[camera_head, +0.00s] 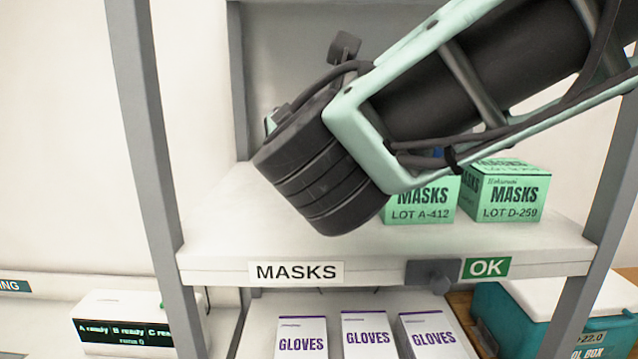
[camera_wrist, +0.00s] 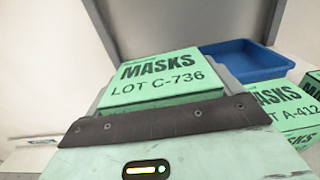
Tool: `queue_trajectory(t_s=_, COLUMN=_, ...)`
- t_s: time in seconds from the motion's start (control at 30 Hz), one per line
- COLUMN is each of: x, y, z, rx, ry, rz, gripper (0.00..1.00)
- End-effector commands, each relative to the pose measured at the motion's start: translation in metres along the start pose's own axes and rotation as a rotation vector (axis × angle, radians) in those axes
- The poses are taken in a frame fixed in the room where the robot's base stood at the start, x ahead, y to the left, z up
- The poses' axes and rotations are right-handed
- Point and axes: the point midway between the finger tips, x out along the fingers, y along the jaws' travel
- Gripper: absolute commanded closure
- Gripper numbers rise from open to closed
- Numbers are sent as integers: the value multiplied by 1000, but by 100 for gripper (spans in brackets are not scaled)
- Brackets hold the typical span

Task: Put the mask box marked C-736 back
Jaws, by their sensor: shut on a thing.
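The green mask box marked LOT C-736 (camera_wrist: 158,77) fills the middle of the wrist view, its label facing up toward the camera. My gripper (camera_wrist: 165,100) is shut on it, with grey fingers at its left and right sides. In the head view, my dark wrist is over the left part of the MASKS shelf (camera_head: 215,225) and hides the held box almost wholly. I cannot tell whether the box touches the shelf. Box LOT A-412 (camera_head: 420,204), partly covered by my arm, and box LOT D-259 (camera_head: 507,195) stand on the shelf's right part.
A blue tray (camera_wrist: 245,62) lies behind, right of the held box. A MASKS label (camera_head: 296,272) and green OK sign (camera_head: 486,267) mark the shelf edge. Grey posts (camera_head: 150,130) flank it. GLOVES boxes (camera_head: 368,335) stand below. The shelf's front left is clear.

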Motion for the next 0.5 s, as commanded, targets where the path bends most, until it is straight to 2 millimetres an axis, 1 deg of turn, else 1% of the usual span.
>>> queue_trajectory(t_s=0.1, x=0, y=1, z=-20, rx=-7, ry=0, rz=-1, gripper=37)
queue_trajectory(t_s=0.33, x=0, y=0, z=-43, rx=-3, ry=0, rz=-1, gripper=37)
queue_trajectory(t_s=0.5, x=0, y=0, z=-66, rx=-4, ry=0, rz=-1, gripper=37)
